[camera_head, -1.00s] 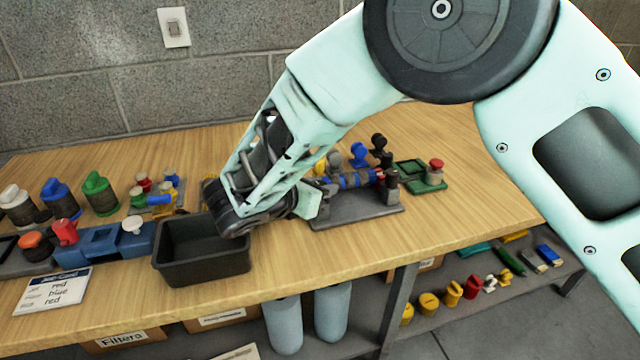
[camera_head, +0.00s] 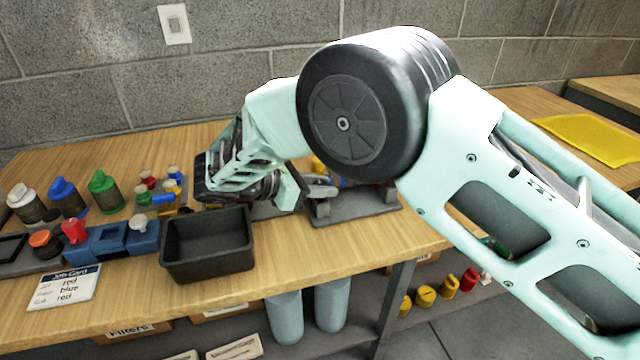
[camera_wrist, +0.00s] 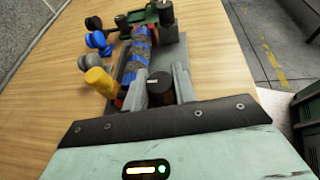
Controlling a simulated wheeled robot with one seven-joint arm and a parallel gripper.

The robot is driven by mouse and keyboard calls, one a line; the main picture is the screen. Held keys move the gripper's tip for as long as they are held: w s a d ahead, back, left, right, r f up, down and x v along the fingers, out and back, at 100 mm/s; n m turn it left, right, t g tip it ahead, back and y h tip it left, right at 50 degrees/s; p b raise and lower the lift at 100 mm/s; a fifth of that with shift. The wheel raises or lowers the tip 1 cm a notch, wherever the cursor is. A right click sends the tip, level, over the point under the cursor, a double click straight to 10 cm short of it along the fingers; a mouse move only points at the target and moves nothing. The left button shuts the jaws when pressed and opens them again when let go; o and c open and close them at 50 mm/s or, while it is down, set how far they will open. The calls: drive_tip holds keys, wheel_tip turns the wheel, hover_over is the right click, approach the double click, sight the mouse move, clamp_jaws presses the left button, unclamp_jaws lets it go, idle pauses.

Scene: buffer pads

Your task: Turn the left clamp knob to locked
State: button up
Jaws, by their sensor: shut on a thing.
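The clamp fixture has a grey base plate (camera_head: 365,208), partly hidden by my arm in the head view. In the wrist view a blue-and-grey banded cylinder (camera_wrist: 138,55) lies along it. The near clamp knob (camera_wrist: 160,86) is black with a pale mark on top. My gripper (camera_wrist: 159,92) has its fingers on both sides of this knob and is shut on it. In the head view my gripper (camera_head: 318,189) is at the left end of the fixture. Another dark knob (camera_wrist: 166,14) stands at the far end.
A yellow-capped piece (camera_wrist: 100,82) and several blue and grey knobbed pieces (camera_wrist: 97,40) stand left of the fixture in the wrist view. A black bin (camera_head: 207,246) stands left of the fixture in the head view. A job card (camera_head: 63,287) lies at the front left.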

drive_tip(key=shift+r, duration=0.1)
drive_tip(key=o, duration=1)
drive_tip(key=p+v, duration=0.1)
drive_tip(key=v, duration=1.6)
drive_tip(key=shift+a, duration=0.15)
drive_tip(key=shift+s, duration=0.15)
